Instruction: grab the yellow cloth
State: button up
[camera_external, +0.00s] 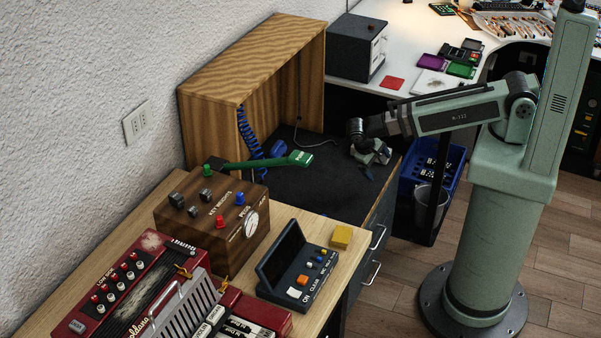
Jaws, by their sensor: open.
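A small yellow item (341,235), folded and block-shaped, lies on the light wooden bench top near its right edge. It is the only clearly yellow cloth-like thing in view. My gripper (374,163) is open and hangs over the dark work surface, up and to the right of the yellow item and well apart from it. The fingers are small in this view, and I see nothing held between them.
A dark control panel (297,265) with buttons stands just left of the yellow item. A wooden key-weights box (212,218) and a red accordion (130,290) are farther left. The dark surface (325,185) is largely clear.

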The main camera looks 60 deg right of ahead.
jog(key=w+a+r+n+t+y, duration=0.15)
jog(key=a+r, duration=0.25)
jog(key=a, duration=0.5)
jog(key=w+a+r, duration=0.2)
jog(key=a+r, duration=0.2)
jog(key=a, duration=0.4)
jog(key=w+a+r+n+t+y, duration=0.1)
jog(key=a+r, duration=0.3)
jog(key=a, duration=0.5)
jog(key=s+a+r+n+y, duration=0.1)
jog(key=s+a+r+n, duration=0.1)
jog(key=s+a+r, duration=0.65)
jog(key=s+a+r+n+y, duration=0.1)
jog(key=s+a+r+y, duration=0.15)
jog(key=a+r, duration=1.1)
jog(key=h, duration=0.1)
send_over(342, 234)
jog(key=shift+t, duration=0.35)
jog(key=f, duration=1.2)
jog(key=shift+w+a+f, duration=0.25)
jog(key=shift+w+a, duration=0.05)
jog(key=shift+s+d+f, duration=0.15)
jog(key=shift+f, duration=1.15)
jog(key=shift+s+d+f, duration=0.1)
jog(key=shift+s+f, duration=0.05)
jog(key=shift+f, duration=1.15)
jog(key=shift+c, duration=0.4)
jog(key=c, duration=1)
